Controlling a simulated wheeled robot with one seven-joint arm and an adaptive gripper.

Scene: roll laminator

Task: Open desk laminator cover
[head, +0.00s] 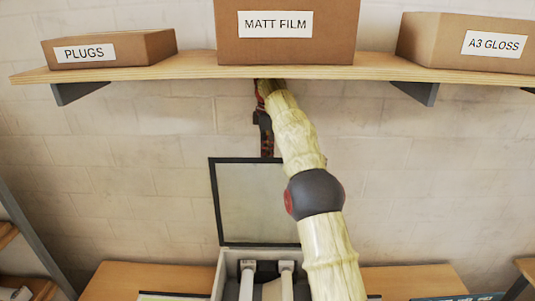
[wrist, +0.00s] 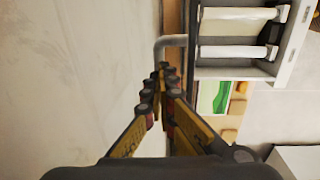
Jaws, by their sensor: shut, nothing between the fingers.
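The laminator (head: 229,275) stands at the bottom centre of the head view. Its cover (head: 255,200), a clear panel in a dark frame, stands raised and roughly upright at the back, and pale rolls show in the open body. The wrist view shows the laminator's body and rolls (wrist: 240,33) at upper right. A grey bent handle (wrist: 169,41) sticks out beside the dark cover edge. My gripper (head: 267,154) points down by the cover's top edge, its tips hard to see there. In the wrist view my gripper (wrist: 163,70) is shut and empty, its tips just below the handle; contact is unclear.
A wall shelf (head: 190,71) above carries boxes labelled PLUGS (head: 110,48), MATT FILM (head: 285,30) and A3 GLOSS (head: 470,40). My arm passes close under it. The pale block wall (head: 130,150) is close behind. A wooden desk (head: 145,279) extends either side of the laminator.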

